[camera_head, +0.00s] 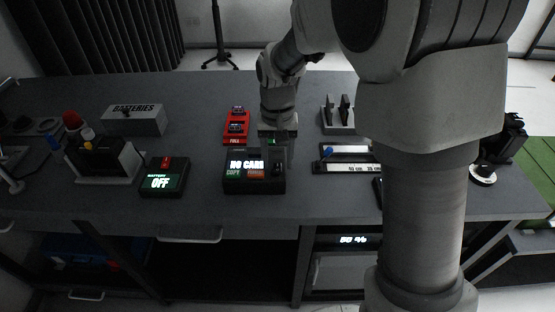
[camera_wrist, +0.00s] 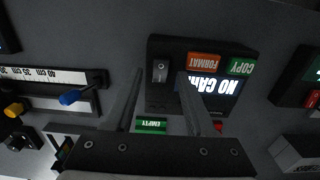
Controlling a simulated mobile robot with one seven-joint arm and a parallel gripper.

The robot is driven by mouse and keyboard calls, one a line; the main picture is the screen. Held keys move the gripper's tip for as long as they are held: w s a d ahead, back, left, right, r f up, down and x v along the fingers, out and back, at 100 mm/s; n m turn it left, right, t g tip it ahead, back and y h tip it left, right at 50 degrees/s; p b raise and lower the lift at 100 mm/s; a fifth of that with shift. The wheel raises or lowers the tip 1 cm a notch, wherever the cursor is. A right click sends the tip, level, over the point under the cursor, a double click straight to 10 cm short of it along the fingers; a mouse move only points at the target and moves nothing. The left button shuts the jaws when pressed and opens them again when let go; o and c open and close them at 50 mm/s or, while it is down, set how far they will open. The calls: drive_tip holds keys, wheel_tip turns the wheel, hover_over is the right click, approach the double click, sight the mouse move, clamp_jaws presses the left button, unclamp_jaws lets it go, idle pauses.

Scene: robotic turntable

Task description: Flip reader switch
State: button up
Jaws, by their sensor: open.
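The reader (camera_head: 236,185) is a black box on the table with a lit screen reading "NO CARD", a green COPY button and an orange-red FORMAT button. In the wrist view the reader (camera_wrist: 158,100) is upside down. Its small switch (camera_wrist: 160,69), a light lever on a dark plate, is beside the FORMAT button; it also shows at the reader's right end in the head view (camera_head: 278,169). My gripper (camera_head: 276,158) is open and empty above that end. In the wrist view the fingertips of my gripper (camera_wrist: 160,77) flank the switch; I cannot tell whether they touch it.
A battery device (camera_head: 163,178) reading "OFF" stands left of the reader. A slide ruler with a blue knob (camera_head: 327,152) is close on the right. A red card holder (camera_head: 236,126) marked "FULL" is behind. A green "EMPTY" label (camera_wrist: 151,125) shows below the reader in the wrist view.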

clamp_jaws()
idle(0.3)
drive_tip(key=shift+f+b, duration=0.15)
drive_tip(key=shift+b, duration=0.15)
drive_tip(key=t+b, duration=0.1)
drive_tip(key=b, duration=0.1)
drive_tip(key=t+b, duration=0.1)
drive_tip(key=b, duration=0.1)
drive_tip(key=shift+s+f+t, duration=0.15)
drive_tip(key=shift+s+t, duration=0.2)
drive_tip(key=shift+t, duration=0.05)
drive_tip(key=shift+s+r+t+b, duration=0.2)
drive_tip(key=shift+t+b, duration=0.5)
drive_tip(key=shift+b, duration=0.35)
drive_tip(key=shift+r, duration=0.1)
unclamp_jaws()
